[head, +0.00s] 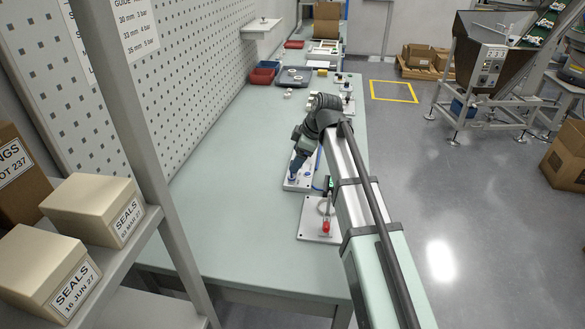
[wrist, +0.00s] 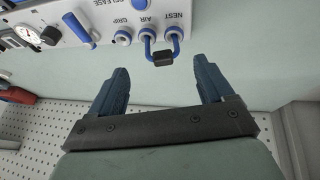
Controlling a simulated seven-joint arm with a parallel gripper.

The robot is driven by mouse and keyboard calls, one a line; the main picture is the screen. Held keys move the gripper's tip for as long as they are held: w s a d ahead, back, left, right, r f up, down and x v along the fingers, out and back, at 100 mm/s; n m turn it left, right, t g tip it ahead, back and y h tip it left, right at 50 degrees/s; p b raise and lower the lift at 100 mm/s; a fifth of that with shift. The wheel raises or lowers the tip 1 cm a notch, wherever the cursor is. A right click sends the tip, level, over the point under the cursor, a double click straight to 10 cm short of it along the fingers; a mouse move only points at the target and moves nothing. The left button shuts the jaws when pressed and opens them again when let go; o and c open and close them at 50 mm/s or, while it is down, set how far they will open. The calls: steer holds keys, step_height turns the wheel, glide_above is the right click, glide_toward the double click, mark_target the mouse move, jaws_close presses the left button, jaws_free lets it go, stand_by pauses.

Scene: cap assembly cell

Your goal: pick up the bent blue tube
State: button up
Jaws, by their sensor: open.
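A bent blue tube (wrist: 147,48) shows in the wrist view as a U-shaped loop between the ports marked AIR and NEST on a white panel (wrist: 190,32). A black block (wrist: 163,58) sits on the bottom of its bend. My gripper (wrist: 160,64) is open, with its two blue fingers on either side of the loop in the picture and nothing held between them. I cannot tell how far the fingertips are from the tube. In the head view my gripper (head: 298,164) points down over a white unit (head: 292,184) on the bench, and the tube cannot be made out.
The port marked GRIP holds no tube; a blue lever (wrist: 78,30) and a gauge (wrist: 27,34) are left of it. Trays (head: 294,76) lie farther back. The bench's left side is clear.

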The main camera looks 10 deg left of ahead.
steer(key=x, duration=0.5)
steer(key=shift+s, duration=0.2)
steer(key=c, duration=1.1)
steer(key=shift+r, duration=0.15)
step_height(320, 180, up, 9)
steer(key=shift+a+f, duration=0.1)
steer(key=shift+w+r, duration=0.2)
steer(key=shift+w, duration=0.1)
steer(key=shift+w+f+g, duration=0.35)
steer(key=shift+w+f, duration=0.35)
steer(key=shift+f, duration=0.55)
steer(key=shift+w+f+g, duration=0.4)
steer(key=shift+w+f, duration=0.3)
steer(key=shift+f, duration=0.55)
steer(key=shift+w+f+g, duration=0.35)
steer(key=shift+w+f, duration=0.4)
steer(key=shift+f, duration=0.5)
